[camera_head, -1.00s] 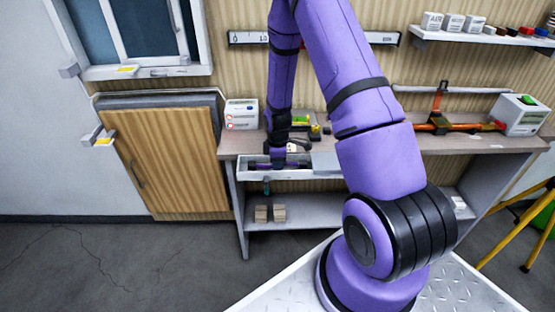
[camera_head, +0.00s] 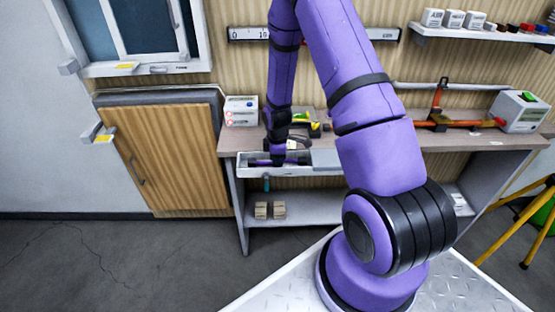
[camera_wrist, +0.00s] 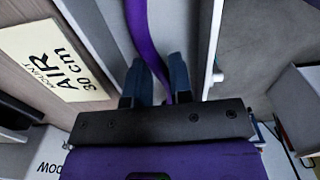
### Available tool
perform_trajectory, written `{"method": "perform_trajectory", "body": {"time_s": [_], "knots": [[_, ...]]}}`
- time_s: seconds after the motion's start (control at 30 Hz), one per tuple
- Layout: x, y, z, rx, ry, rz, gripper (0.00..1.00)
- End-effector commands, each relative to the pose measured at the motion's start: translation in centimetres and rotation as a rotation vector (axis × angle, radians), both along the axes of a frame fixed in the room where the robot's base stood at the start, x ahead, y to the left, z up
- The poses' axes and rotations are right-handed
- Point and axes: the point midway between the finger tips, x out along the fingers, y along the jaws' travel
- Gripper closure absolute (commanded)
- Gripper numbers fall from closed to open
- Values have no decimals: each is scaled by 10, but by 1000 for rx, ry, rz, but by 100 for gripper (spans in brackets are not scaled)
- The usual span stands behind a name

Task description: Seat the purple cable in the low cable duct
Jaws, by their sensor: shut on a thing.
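The purple cable (camera_wrist: 138,22) runs down the wrist view and passes between the fingers of my gripper (camera_wrist: 158,78), which is shut on it. The cable lies over the pale channel of the low cable duct (camera_wrist: 200,35). I cannot tell whether it touches the duct's floor. In the head view, my gripper (camera_head: 278,161) is at the left part of the duct (camera_head: 325,169), along the bench's front. Short purple stretches show on both sides of it there. My wrist hides the cable between them.
A white box with red marks (camera_head: 240,112) stands at the bench's left end. Yellow and black items (camera_head: 308,125) sit behind my gripper. Small blocks (camera_head: 270,210) rest on the lower shelf.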

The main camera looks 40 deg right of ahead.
Motion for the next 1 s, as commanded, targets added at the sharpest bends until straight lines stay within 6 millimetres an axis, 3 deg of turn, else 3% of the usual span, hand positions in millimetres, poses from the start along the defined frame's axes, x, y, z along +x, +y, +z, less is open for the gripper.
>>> {"method": "perform_trajectory", "body": {"time_s": [1.0], "knots": [[0, 0, -7, 0, 0, 0, 100]]}}
